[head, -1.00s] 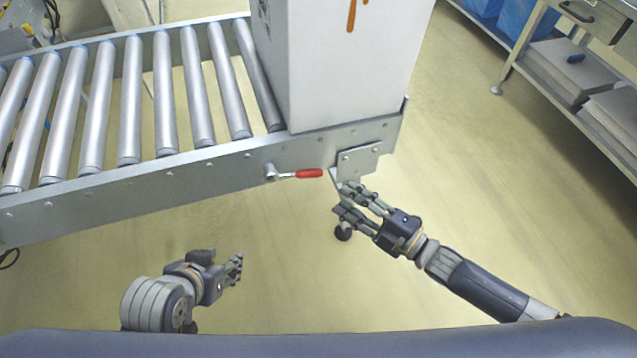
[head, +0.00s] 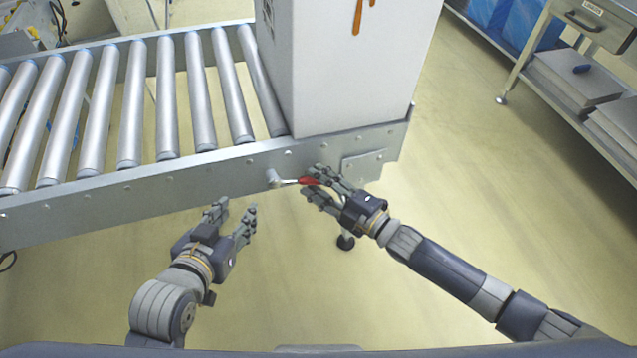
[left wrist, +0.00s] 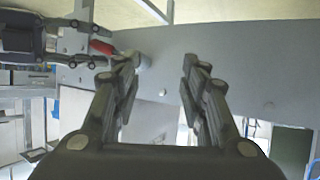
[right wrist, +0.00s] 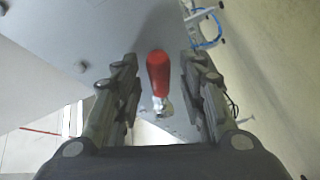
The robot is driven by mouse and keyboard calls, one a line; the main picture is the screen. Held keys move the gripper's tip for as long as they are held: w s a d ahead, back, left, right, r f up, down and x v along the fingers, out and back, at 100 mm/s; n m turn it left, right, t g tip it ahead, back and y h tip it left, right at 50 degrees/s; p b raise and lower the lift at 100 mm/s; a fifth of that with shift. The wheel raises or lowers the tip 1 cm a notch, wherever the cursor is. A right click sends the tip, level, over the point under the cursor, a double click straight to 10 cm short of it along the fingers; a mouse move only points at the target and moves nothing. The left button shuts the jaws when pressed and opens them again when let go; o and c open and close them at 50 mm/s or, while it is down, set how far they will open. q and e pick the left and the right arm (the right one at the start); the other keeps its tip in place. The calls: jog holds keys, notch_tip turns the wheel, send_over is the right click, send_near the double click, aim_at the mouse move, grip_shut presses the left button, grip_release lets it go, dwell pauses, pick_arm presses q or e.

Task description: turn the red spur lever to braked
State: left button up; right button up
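The red spur lever (head: 307,181) sticks out to the right from its metal pivot (head: 273,177) on the side rail of the roller conveyor. My right gripper (head: 312,181) is open at the lever's red end. In the right wrist view the red handle (right wrist: 158,75) lies between the two open fingers, with space on both sides. My left gripper (head: 236,207) is open and empty, below the rail and left of the lever. In the left wrist view the red handle (left wrist: 101,47) shows at the upper left, beside my right gripper (left wrist: 83,33).
A large white box (head: 355,75) stands on the right end of the rollers. The conveyor side rail (head: 120,204) runs along in front of both grippers. A shelf rack (head: 520,70) stands at the right. The floor between is open.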

grip_shut()
